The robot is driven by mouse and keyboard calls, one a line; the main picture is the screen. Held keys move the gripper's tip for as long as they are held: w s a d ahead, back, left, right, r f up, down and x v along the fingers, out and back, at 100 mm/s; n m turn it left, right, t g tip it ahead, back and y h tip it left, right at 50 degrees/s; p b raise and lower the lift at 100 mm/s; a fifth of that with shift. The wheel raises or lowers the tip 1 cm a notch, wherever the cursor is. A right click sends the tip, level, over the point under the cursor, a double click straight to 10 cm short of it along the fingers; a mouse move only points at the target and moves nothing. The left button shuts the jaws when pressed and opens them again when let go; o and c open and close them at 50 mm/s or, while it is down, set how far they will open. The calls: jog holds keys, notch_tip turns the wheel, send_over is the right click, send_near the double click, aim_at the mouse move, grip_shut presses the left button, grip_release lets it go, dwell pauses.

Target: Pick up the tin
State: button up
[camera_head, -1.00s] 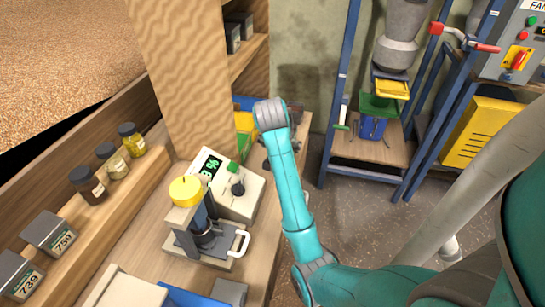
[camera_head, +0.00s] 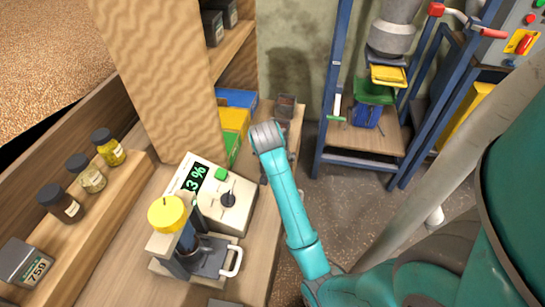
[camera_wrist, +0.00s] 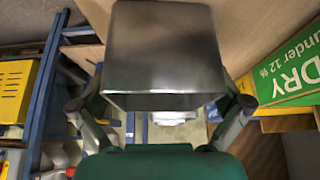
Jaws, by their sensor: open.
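A grey metal tin (camera_wrist: 162,50) with a square edge fills the upper middle of the wrist view, very close to the camera. My gripper (camera_wrist: 158,92) is open, with one finger to the left of the tin and the other to its right. I cannot tell whether either finger touches it. In the head view my gripper is largely hidden by my teal arm. A small dark box (camera_head: 286,105) stands at the far end of the bench there; I cannot tell for sure whether it is the same tin.
A moisture meter (camera_head: 215,195) and a yellow-topped press (camera_head: 168,214) stand on the bench. Jars (camera_head: 90,172) and a labelled box (camera_head: 27,262) line the left ledge. A wooden post (camera_head: 165,80) rises close by. A green "DRY" sign (camera_wrist: 288,60) is right of the tin.

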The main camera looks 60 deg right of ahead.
jog(key=c, duration=1.2)
